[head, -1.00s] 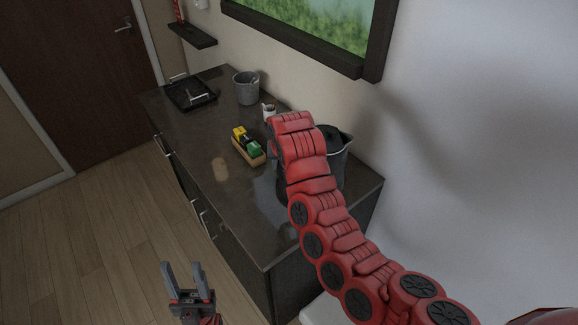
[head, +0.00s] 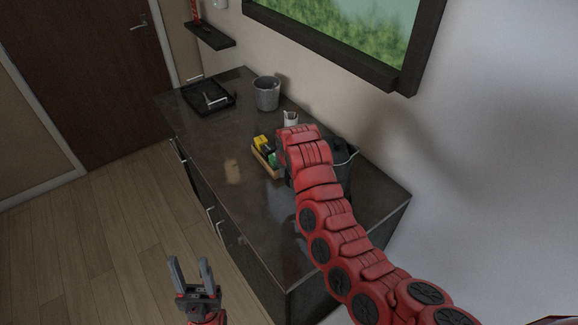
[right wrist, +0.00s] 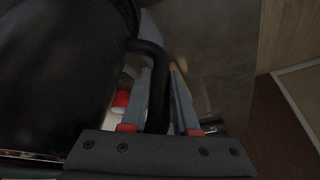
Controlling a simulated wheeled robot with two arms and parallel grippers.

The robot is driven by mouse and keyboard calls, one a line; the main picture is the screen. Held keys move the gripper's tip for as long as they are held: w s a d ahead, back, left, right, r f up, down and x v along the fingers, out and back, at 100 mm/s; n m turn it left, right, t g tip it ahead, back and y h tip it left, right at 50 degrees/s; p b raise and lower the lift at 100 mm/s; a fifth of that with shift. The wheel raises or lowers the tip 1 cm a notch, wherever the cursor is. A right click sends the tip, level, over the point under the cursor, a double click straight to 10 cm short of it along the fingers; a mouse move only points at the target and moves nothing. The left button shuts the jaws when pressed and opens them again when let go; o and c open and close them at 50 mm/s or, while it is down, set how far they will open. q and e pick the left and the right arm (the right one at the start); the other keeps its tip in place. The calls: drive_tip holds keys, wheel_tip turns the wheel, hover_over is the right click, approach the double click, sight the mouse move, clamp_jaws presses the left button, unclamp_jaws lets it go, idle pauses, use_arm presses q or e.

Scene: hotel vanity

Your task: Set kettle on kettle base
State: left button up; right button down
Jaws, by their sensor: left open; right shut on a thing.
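The black kettle (head: 345,158) is over the right part of the dark counter, largely hidden behind my right arm in the head view. In the right wrist view its large dark body (right wrist: 55,70) fills the left side, with its black handle (right wrist: 156,90) beside it. My right gripper (right wrist: 160,75) is shut on the handle; the arm hides it in the head view. I cannot tell whether the kettle touches the counter. I cannot make out the kettle base. My left gripper (head: 192,270) is open and empty, low in front of the counter, over the floor.
On the counter (head: 235,135) are a black tray (head: 190,90), a grey bucket (head: 266,94), a white cup (head: 290,118) and a box of yellow and green packets (head: 262,160). A wall shelf (head: 210,36) and framed picture (head: 400,75) are behind. The counter's front middle is clear.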

drive_tip(key=shift+f, duration=0.45)
drive_tip(key=shift+d+f, duration=0.15)
drive_tip(key=shift+f, duration=0.2)
drive_tip(key=shift+f, duration=0.1)
drive_tip(key=shift+s, duration=0.1)
idle(0.3)
drive_tip(key=shift+b, duration=0.6)
idle(0.4)
